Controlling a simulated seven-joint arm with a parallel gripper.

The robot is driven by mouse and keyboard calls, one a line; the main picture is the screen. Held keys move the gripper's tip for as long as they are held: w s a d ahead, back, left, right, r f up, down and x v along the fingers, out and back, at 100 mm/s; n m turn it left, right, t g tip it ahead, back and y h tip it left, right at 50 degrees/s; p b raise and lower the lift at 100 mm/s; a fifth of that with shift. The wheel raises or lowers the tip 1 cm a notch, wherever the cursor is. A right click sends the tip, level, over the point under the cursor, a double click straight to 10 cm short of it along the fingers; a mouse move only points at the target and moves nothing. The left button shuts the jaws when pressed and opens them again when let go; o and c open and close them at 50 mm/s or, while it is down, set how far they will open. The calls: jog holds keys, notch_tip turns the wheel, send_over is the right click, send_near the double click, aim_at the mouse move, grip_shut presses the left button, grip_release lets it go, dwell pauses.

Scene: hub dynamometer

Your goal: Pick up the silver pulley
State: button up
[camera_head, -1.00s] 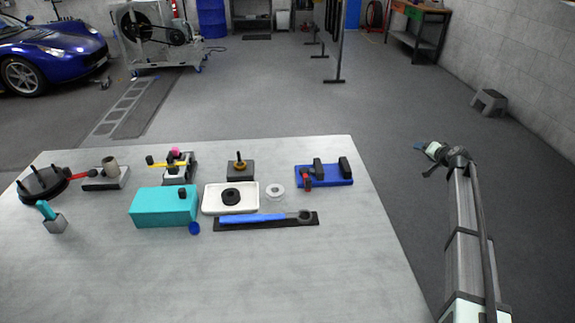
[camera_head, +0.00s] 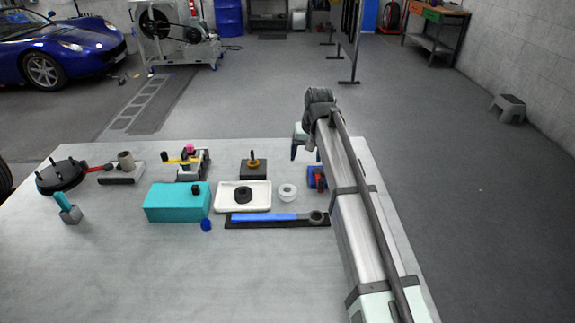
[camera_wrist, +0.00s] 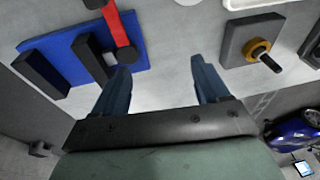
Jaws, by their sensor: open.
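The silver pulley (camera_head: 287,192), a small pale ring with a centre hole, lies flat on the table between the white tray and the blue stand. In the wrist view only a sliver of a pale round thing, likely the pulley (camera_wrist: 187,2), shows at the top edge. My gripper (camera_head: 306,152) hangs over the table's far right part, beyond the pulley in the head view. In the wrist view my gripper (camera_wrist: 161,68) is open, its two blue fingers apart with bare table between them.
The blue stand (camera_head: 313,184) with a red clamp is partly hidden by my arm. The white tray (camera_head: 258,204) holds a black ring. A dark block with a brass post (camera_head: 253,168) stands behind. A blue-handled wrench (camera_head: 265,217) lies in front. The front table is clear.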

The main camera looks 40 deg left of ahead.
aim_at(287, 187)
jog(key=s+h, duration=0.2)
jog(key=s, duration=0.7)
jog(key=shift+g, duration=0.3)
jog(key=shift+w+f, duration=0.15)
jog(key=shift+f, duration=4)
jog(key=c, duration=0.8)
jog(key=shift+o, duration=0.2)
jog(key=shift+r, duration=0.2)
notch_tip(287, 187, up, 8)
jog(key=shift+f, duration=0.15)
